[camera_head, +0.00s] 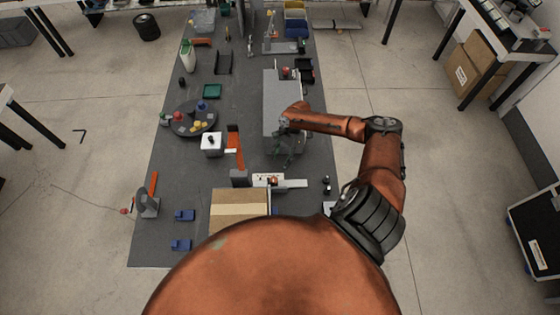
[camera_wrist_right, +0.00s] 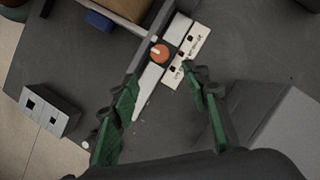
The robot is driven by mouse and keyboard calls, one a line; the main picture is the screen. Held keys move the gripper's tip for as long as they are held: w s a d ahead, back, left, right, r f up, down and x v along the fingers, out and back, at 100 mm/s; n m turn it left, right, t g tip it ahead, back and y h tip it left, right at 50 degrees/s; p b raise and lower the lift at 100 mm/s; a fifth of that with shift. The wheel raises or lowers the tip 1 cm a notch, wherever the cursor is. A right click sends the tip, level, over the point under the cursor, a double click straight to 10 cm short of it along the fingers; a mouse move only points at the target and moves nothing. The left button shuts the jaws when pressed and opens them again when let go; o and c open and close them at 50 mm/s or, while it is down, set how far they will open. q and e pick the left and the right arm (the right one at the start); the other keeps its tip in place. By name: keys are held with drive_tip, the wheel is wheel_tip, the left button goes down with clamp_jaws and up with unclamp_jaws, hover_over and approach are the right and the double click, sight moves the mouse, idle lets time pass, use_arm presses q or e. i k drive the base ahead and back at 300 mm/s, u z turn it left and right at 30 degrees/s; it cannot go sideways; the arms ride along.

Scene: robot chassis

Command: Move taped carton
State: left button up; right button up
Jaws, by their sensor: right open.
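The taped carton (camera_head: 238,197) is a brown box with a pale tape strip across its top. It stands at the near end of the dark table, its near part hidden behind my own orange body. A brown corner of what looks like the carton (camera_wrist_right: 130,6) shows at the top edge of the right wrist view. My right gripper (camera_head: 286,160) is over the table, beyond the carton and to its right. It is open and empty; its green fingers (camera_wrist_right: 162,80) are spread apart in the wrist view. My left gripper is not in view.
A device with an orange knob (camera_wrist_right: 160,53) and a white label lies ahead of the fingers, between gripper and carton. A grey box (camera_head: 283,100) is beside the right forearm. Blue blocks (camera_head: 184,215) lie left of the carton. A round dark tray (camera_head: 195,118) stands farther back.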

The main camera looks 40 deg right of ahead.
sight(229, 206)
drive_tip(key=k, duration=1)
